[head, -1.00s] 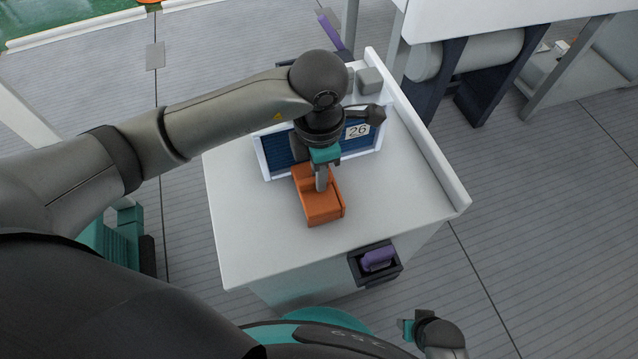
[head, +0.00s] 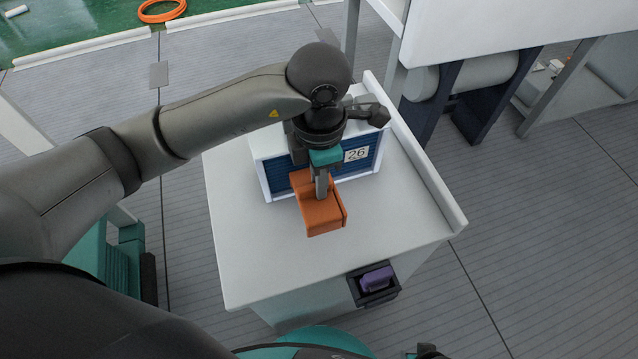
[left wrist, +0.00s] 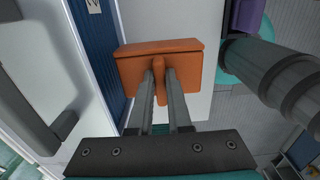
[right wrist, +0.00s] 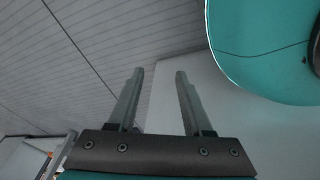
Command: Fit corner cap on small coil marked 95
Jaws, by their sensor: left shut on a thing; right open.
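The orange corner cap (head: 324,217) is held by its fin in my left gripper (head: 321,180), in front of a box with a white frame and blue finned face (head: 283,178) on the white cabinet top. The box's label reads 26; I see no 95. In the left wrist view the cap (left wrist: 160,47) is gripped between the fingers (left wrist: 160,75), close beside the blue face (left wrist: 96,40). I cannot tell if they touch. My arm hides part of the box. My right gripper (right wrist: 157,75) is open and empty, low beside the cabinet; its fingers show only in the right wrist view.
The white cabinet top (head: 240,240) is bare in front and to the right of the box, with a raised rim (head: 425,165) along its right edge. A purple piece (head: 376,279) sits in a black holder on the cabinet's front. A grey roller stand (head: 485,78) stands behind right.

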